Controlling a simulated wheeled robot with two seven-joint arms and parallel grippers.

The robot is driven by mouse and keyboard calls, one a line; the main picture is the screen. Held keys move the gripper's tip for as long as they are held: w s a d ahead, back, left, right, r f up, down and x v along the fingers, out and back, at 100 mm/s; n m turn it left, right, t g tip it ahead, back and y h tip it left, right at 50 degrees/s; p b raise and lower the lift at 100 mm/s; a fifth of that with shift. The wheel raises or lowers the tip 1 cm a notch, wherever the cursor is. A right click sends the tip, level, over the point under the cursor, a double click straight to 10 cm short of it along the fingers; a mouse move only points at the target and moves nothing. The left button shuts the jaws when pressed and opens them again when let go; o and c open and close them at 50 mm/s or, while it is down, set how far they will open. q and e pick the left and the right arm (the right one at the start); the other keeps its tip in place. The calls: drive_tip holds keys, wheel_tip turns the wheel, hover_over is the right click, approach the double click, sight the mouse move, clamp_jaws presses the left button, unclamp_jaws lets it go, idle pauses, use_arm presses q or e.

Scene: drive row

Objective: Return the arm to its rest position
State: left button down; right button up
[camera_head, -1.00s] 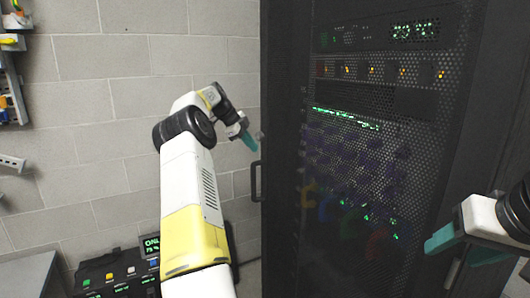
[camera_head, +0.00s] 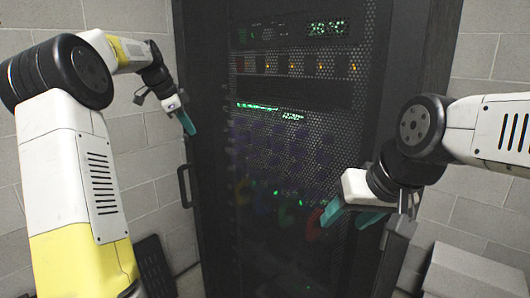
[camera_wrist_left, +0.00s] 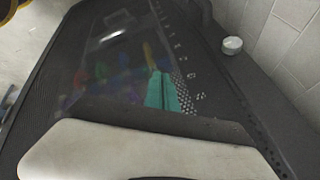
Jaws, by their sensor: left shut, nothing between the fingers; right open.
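My left arm reaches in from the left of the head view. Its teal left gripper (camera_head: 188,122) is shut and empty, pointing down in front of the left edge of the dark server rack (camera_head: 400,60). In the left wrist view the shut teal fingers (camera_wrist_left: 160,92) show against the rack's dark mesh front, with nothing between them. My right arm comes in from the right. Its right gripper (camera_head: 350,215) is open with teal fingers apart, in front of the rack's lower right part. I see nothing held in it.
A black vertical handle (camera_head: 184,186) is at the rack's left edge. Green and amber lights glow behind the mesh, with coloured shapes lower down. Block walls (camera_head: 490,60) stand on both sides. A pale box (camera_head: 470,272) is at the lower right. A small white round thing (camera_wrist_left: 232,45) shows in the wrist view.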

use_arm(q)
drive_tip(key=s+d+r+n+y, duration=0.1)
drive_tip(key=s+d+n, duration=0.35)
drive_tip(key=s, duration=0.55)
drive_tip(key=s+d+r+n+y, duration=0.1)
drive_tip(key=s+d+n, duration=0.3)
drive_tip(key=s, duration=0.6)
drive_tip(key=s+d+f+n, duration=0.1)
drive_tip(key=s+f+n, duration=0.1)
drive_tip(key=s+f, duration=0.3)
drive_tip(key=s+d+f+n+t, duration=0.1)
drive_tip(key=s+d+f+n, duration=0.1)
drive_tip(key=s, duration=1)
wheel_tip(320, 180, down, 3)
drive_tip(key=shift+d+r+n+h, duration=0.1)
drive_tip(key=shift+d+n+h, duration=0.25)
drive_tip(key=shift+n, duration=0.3)
drive_tip(key=shift+a, duration=0.1)
